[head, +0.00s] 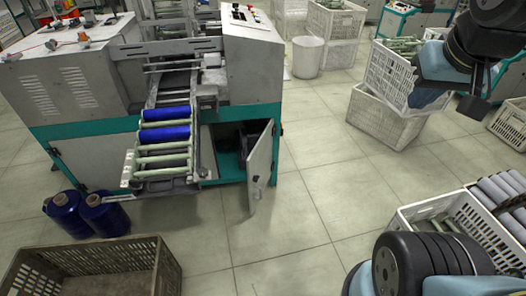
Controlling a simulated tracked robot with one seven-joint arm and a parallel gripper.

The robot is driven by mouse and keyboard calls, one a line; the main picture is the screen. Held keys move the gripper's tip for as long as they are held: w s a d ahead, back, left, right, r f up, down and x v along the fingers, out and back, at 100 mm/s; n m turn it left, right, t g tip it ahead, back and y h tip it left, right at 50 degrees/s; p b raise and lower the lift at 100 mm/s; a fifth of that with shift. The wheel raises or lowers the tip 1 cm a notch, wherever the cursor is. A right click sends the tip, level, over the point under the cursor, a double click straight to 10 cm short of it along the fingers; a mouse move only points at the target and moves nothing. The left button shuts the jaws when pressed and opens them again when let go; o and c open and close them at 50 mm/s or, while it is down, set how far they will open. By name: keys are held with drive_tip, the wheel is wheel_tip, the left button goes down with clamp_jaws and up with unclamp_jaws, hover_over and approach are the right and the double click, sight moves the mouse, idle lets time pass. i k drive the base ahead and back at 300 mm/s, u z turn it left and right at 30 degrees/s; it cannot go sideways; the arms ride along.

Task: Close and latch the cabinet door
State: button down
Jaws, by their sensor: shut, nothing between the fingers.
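The grey cabinet door (262,165) stands open at the front right of the winding machine. It swings out toward me from the right side of the opening. A small dark latch or handle (256,179) shows on it, too small to make out its state. The dark cabinet interior (228,140) is visible left of the door. My gripper (473,108) is at the upper right, dark and shut, holding nothing. It is well to the right of the door and apart from it.
The winding machine (75,85) has a roller rack (163,156) with blue bobbins jutting out left of the door. Blue spools (104,213) and a brown crate (150,255) stand front left. White crates (388,78) stand at right. The floor (320,180) right of the door is clear.

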sight(259, 162)
drive_tip(key=u, duration=0.1)
drive_tip(key=k, duration=0.75)
drive_tip(key=u, duration=0.55)
drive_tip(key=i, duration=1)
drive_tip(key=z, duration=0.05)
